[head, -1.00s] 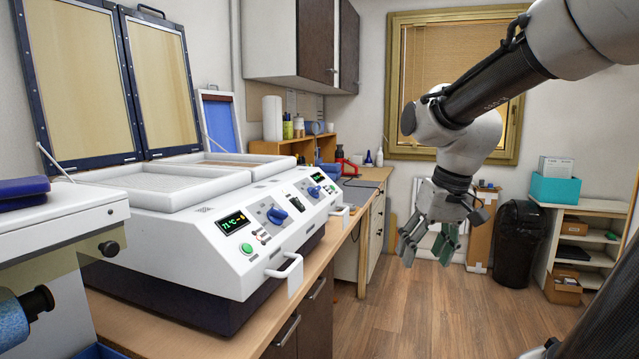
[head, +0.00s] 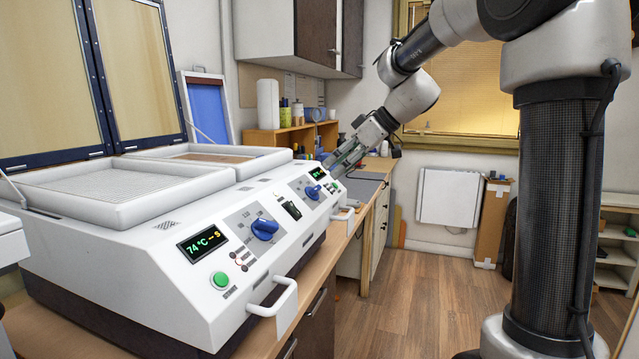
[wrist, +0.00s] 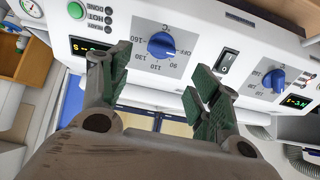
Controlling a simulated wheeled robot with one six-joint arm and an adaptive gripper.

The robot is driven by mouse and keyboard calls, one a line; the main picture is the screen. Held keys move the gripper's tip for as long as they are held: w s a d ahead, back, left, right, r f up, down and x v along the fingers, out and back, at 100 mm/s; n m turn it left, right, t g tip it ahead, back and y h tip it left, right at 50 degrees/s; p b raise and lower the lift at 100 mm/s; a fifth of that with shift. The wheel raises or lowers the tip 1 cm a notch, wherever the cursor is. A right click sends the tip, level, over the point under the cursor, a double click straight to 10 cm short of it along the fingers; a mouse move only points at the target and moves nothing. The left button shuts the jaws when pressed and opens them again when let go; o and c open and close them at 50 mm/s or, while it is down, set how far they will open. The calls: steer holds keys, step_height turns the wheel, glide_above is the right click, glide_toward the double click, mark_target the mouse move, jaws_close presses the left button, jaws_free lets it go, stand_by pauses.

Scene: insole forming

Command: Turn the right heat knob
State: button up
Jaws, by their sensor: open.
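The right heat knob (head: 315,193) is a blue knob at the far end of the white machine's sloped panel in the head view. In the wrist view, which is upside down, this blue knob (wrist: 162,45) shows on its grey dial beyond and between the two fingers. My gripper (head: 344,156) is near the far end of the panel; its open fingers (wrist: 150,72) are apart and empty, and do not visibly touch the knob. The left blue knob (head: 265,229) is nearer the camera in the head view and at right in the wrist view (wrist: 274,80).
A black rocker switch (head: 291,210) lies between the knobs. The near display (head: 202,244) reads about 74 °C, above a green button (head: 221,280). White handles (head: 283,299) stick out from the machine's front edge. The wooden floor (head: 410,285) to the right is clear.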

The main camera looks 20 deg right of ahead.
mark_target(317, 186)
steer(key=x, duration=0.8)
steer(key=c, duration=1)
